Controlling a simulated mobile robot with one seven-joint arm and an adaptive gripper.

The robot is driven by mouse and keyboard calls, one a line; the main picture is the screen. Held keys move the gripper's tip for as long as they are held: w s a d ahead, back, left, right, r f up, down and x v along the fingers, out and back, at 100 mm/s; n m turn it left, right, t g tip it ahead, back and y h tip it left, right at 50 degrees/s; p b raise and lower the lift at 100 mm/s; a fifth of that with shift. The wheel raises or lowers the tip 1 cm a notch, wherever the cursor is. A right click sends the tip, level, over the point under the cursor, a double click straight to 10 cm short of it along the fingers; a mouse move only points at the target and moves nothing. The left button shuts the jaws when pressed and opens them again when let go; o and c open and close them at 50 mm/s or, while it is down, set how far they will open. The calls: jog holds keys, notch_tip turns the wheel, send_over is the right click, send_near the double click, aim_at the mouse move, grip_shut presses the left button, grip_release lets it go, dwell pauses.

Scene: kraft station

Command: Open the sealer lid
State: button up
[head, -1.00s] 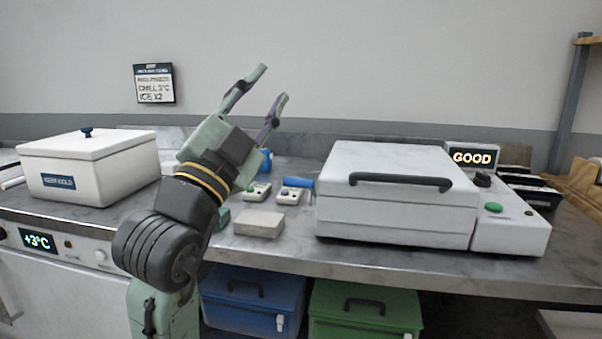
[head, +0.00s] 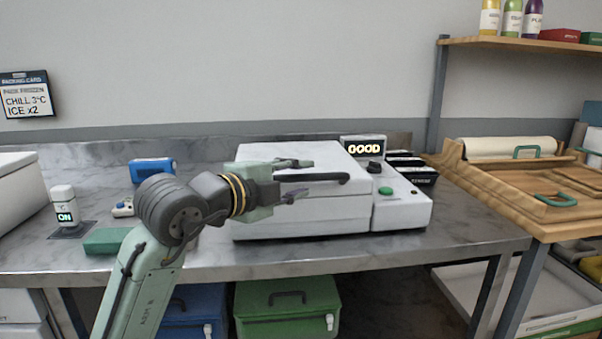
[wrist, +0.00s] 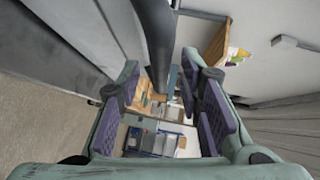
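The sealer is a white box whose lid (head: 325,158) is shut, with a dark bar handle (head: 337,178) along its front. My gripper (head: 304,179) is at the left part of the handle, pointing right, with one finger above and one below the bar in the head view. In the wrist view the handle (wrist: 156,45) runs between my open fingers (wrist: 168,95), with gaps beside it. I cannot tell whether either finger touches it. My gripper hides the left end of the handle and part of the lid's front.
A control panel with a green button (head: 386,191) and a lit GOOD display (head: 363,148) adjoin the sealer on the right. A wooden tray (head: 480,196) lies farther right. A green block (head: 106,241) and a white ON device (head: 64,205) are on the left counter.

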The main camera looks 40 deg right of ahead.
jog(key=shift+x, duration=1.05)
grip_shut()
